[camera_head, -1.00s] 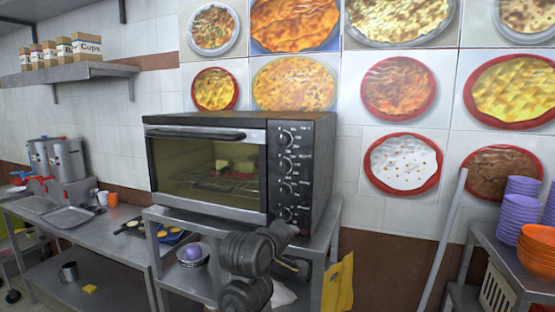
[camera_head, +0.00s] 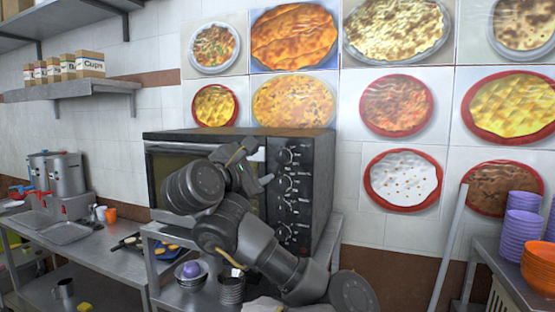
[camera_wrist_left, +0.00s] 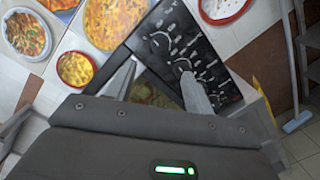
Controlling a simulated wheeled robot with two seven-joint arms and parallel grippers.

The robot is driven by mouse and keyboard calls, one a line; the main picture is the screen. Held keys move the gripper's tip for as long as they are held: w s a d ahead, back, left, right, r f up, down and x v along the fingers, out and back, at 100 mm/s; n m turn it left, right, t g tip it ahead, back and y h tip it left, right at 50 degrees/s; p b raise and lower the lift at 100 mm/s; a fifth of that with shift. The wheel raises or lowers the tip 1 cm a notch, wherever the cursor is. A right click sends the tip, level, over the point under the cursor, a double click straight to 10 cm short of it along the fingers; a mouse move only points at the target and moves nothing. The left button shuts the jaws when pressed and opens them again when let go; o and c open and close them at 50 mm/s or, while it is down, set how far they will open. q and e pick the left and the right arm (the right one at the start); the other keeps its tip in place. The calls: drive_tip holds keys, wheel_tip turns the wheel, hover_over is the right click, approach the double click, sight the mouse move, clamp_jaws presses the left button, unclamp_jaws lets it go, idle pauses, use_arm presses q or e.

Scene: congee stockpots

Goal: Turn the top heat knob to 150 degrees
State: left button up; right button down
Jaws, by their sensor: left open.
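The black toaster oven (camera_head: 320,180) has a column of heat knobs on the right of its front. The top heat knob (camera_head: 287,156) is visible in the head view, just right of my left gripper (camera_head: 258,163). In the left wrist view the top heat knob (camera_wrist_left: 160,40) is beyond the fingers, and the knob panel runs down to the right. My left gripper (camera_wrist_left: 157,88) is open and empty, with its fingers spread before the oven's front. I cannot tell that any finger touches a knob. The knob's exact setting is too small to read. My right gripper is out of view.
The oven stands on a metal table (camera_head: 335,225). Bowls with a purple item (camera_head: 191,271) sit below the oven door. Stockpots (camera_head: 66,175) stand on the left counter. Purple bowls (camera_head: 522,225) and orange bowls (camera_head: 538,257) are stacked on the right.

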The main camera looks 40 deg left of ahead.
sight(281, 158)
use_arm(q)
drive_tip(key=p+x, duration=0.3)
drive_tip(key=x, duration=0.5)
drive_tip(key=shift+w+r+p, duration=0.1)
drive_tip(key=shift+w+p, duration=0.2)
drive_tip(key=shift+p, duration=0.05)
drive_tip(key=shift+w+a, duration=0.2)
drive_tip(key=shift+w, duration=0.45)
drive_tip(key=shift+c, duration=0.3)
drive_tip(key=c, duration=0.9)
